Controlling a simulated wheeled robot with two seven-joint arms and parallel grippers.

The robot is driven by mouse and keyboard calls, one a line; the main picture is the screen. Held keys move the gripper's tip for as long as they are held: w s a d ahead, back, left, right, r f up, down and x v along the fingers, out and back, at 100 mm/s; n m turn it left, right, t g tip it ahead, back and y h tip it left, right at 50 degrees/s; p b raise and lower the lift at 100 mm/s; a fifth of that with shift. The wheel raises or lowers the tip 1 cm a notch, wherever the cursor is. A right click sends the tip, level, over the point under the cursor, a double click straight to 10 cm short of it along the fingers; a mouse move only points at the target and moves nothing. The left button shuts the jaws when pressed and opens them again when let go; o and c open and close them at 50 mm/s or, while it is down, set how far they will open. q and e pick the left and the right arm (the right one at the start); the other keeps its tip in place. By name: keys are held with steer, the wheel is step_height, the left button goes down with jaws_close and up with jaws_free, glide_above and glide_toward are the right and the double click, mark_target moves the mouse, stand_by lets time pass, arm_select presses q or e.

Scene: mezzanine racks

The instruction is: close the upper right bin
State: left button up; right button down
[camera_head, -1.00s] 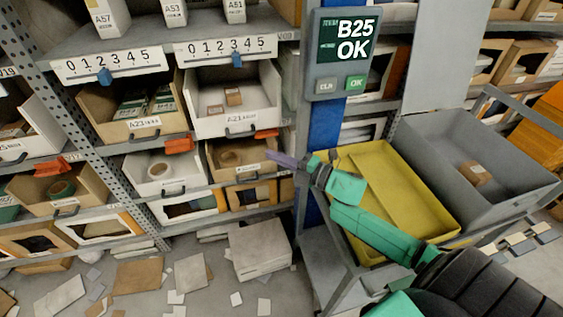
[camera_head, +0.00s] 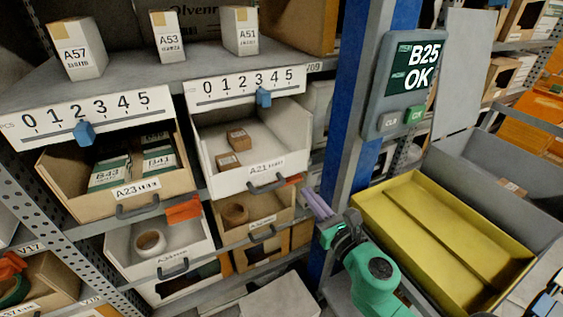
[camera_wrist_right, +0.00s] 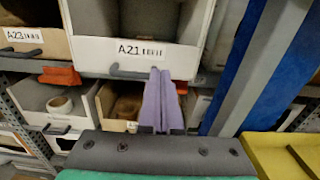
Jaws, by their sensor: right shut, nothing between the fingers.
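The upper right bin (camera_head: 222,183), white and labelled A21, is pulled out of its slot, with small brown boxes (camera_head: 228,160) inside. Its dark handle (camera_head: 267,183) is on the front panel. My right gripper (camera_head: 316,204), with purple fingers, is shut and empty, to the right of and below that handle in the head view. In the right wrist view, the fingers (camera_wrist_right: 161,74) point up in front of the A21 bin's front panel (camera_wrist_right: 140,50), just right of the handle (camera_wrist_right: 130,74). I cannot tell whether they touch it. My left gripper is not in view.
Cardboard bin A23 (camera_head: 100,205) is also pulled out on the left. Below are a white bin (camera_head: 125,262) and a cardboard bin (camera_head: 225,232), each holding a tape roll. A blue post (camera_head: 350,130) with a display (camera_head: 405,80) and a yellow tray (camera_head: 378,205) stand right.

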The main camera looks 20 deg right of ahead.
steer(key=w+p, duration=0.1)
steer(key=w, duration=0.1)
steer(key=p, duration=0.2)
glide_toward(282, 158)
steer(key=w, duration=0.6)
steer(key=shift+a, duration=0.15)
steer(key=shift+w+a, duration=0.1)
steer(key=shift+w, duration=0.35)
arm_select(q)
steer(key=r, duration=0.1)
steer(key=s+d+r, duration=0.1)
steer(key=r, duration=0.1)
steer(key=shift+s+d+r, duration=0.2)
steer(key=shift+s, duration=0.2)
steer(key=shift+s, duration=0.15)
